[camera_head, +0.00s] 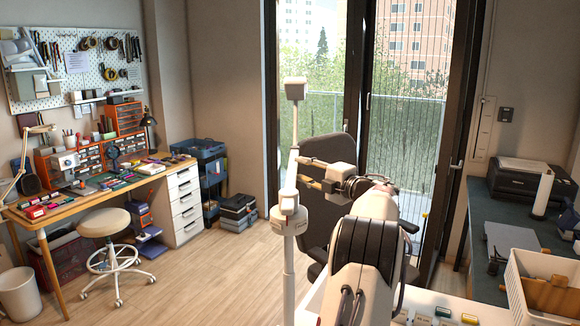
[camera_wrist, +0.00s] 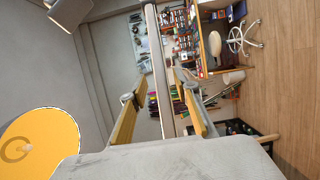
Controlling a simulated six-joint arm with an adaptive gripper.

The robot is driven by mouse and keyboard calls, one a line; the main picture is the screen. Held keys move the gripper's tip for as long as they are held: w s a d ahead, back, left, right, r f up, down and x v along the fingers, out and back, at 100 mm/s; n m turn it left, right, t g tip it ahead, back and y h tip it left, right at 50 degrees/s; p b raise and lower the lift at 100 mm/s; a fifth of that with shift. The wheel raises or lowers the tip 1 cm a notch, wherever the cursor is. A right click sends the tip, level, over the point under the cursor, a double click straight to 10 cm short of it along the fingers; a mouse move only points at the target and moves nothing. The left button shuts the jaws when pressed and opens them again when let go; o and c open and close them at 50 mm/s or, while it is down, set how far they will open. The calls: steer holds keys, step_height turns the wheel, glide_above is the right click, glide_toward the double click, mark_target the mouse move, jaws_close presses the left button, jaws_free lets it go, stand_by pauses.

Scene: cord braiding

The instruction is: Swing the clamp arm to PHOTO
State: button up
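My gripper (camera_head: 303,173) reaches left to the pole above that joint. In the wrist view, the pole (camera_wrist: 157,70) runs between the two yellow-padded fingers of my gripper (camera_wrist: 158,88). The fingers are apart, with narrow gaps visible beside the pole; I see no firm contact. No PHOTO marking is readable.
A yellow disc (camera_wrist: 35,145) shows at the lower left of the wrist view. A dark chair (camera_head: 325,150) stands behind my gripper. A white basket (camera_head: 530,262) is on the right.

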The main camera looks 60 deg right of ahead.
mark_target(290, 162)
steer(key=shift+x, duration=3.1)
jaws_close()
